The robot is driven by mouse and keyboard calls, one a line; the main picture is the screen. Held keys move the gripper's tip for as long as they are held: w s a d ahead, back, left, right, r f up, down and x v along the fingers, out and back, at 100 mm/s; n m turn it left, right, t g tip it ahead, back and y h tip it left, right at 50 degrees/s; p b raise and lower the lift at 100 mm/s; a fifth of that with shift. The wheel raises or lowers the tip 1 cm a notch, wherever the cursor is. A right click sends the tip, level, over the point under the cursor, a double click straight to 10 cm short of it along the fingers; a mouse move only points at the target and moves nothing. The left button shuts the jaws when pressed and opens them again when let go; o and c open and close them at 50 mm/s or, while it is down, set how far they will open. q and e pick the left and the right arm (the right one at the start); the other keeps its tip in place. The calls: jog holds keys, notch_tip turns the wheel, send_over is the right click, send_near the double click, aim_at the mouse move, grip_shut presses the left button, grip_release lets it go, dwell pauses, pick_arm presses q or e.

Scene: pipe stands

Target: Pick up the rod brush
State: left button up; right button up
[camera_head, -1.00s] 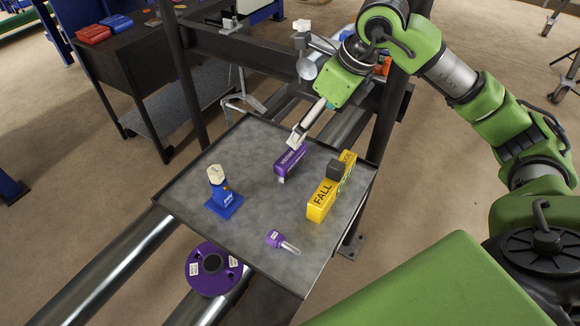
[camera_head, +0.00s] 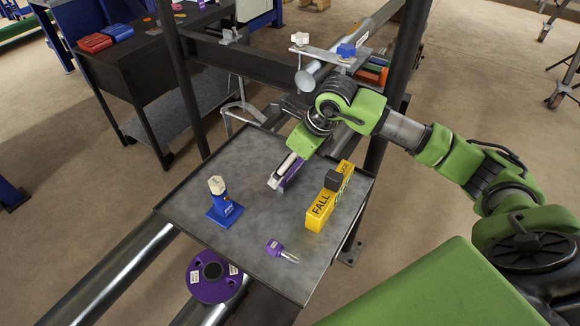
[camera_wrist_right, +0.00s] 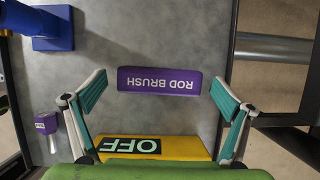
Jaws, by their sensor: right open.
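The rod brush is a purple box (camera_head: 291,174) on the grey tray. In the head view my right gripper (camera_head: 278,174) covers part of it. In the right wrist view the box (camera_wrist_right: 158,80) shows its white "ROD BRUSH" label upside down. It lies between the two spread fingers of my right gripper (camera_wrist_right: 160,95), with a gap on both sides. The gripper is open, empty and over the box. I cannot tell how far above it the fingertips are. My left gripper is not in view.
The tray (camera_head: 262,254) has a raised rim. A blue stand (camera_head: 223,211) is at left, a small purple-capped item (camera_head: 275,247) at the front. Dark posts rise behind.

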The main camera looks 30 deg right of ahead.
jog(key=shift+w+a+f, duration=0.1)
jog(key=shift+w+f, duration=0.1)
jog(key=shift+f, duration=0.3)
jog(key=c, duration=1.2)
jog(key=shift+r, duration=0.2)
jog(key=shift+c, duration=0.2)
